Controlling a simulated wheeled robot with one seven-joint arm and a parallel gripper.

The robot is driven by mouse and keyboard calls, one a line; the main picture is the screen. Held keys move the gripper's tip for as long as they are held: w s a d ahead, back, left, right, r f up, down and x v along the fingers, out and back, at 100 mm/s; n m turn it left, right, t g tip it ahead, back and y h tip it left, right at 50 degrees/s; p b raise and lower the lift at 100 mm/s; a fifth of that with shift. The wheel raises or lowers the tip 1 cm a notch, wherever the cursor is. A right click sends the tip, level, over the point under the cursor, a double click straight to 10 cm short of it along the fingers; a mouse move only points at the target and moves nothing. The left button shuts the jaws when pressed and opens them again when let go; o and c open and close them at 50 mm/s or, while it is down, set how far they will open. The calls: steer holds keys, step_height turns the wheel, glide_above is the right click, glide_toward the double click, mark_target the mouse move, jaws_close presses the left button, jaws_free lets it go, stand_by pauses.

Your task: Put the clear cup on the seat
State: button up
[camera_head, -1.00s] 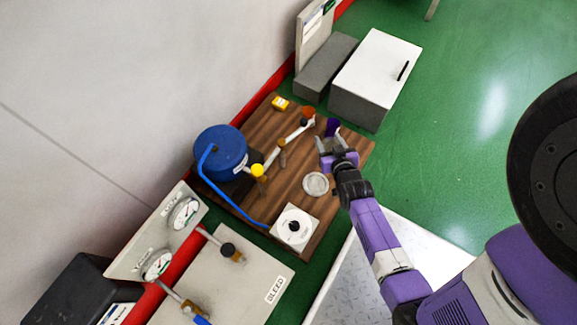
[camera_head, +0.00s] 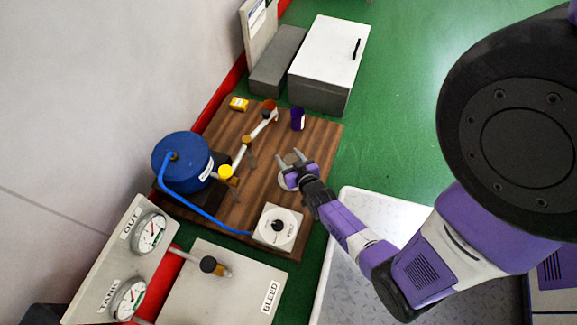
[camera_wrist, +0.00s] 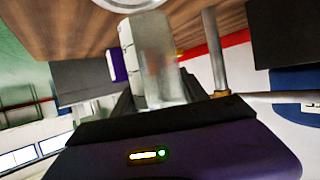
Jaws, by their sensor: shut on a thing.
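My gripper (camera_head: 290,158) is over the wooden board, its two grey fingers above a pale round disc (camera_head: 283,185) that looks like the seat. In the wrist view a grey finger (camera_wrist: 150,45) shows, with a faint see-through shape beside it that looks like the clear cup (camera_wrist: 168,78). The gripper is shut on it. The cup can hardly be made out in the head view. Part of the disc's rim shows at the top edge of the wrist view (camera_wrist: 125,4). My gripper hides some of the disc in the head view.
A purple cup (camera_head: 297,119) stands on the board (camera_head: 318,140) behind my gripper. A grey-white box (camera_head: 328,60) is at the back.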

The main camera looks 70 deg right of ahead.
mark_target(289, 163)
steer(key=shift+f+b, duration=1.3)
steer(key=shift+f, duration=0.85)
steer(key=shift+f, duration=0.2)
steer(key=o, duration=1.3)
steer(key=shift+o, duration=0.2)
steer(key=shift+r, duration=0.15)
steer(key=shift+r, duration=0.2)
steer(key=p+v, duration=0.5)
steer(key=v, duration=0.7)
steer(key=shift+f, duration=0.15)
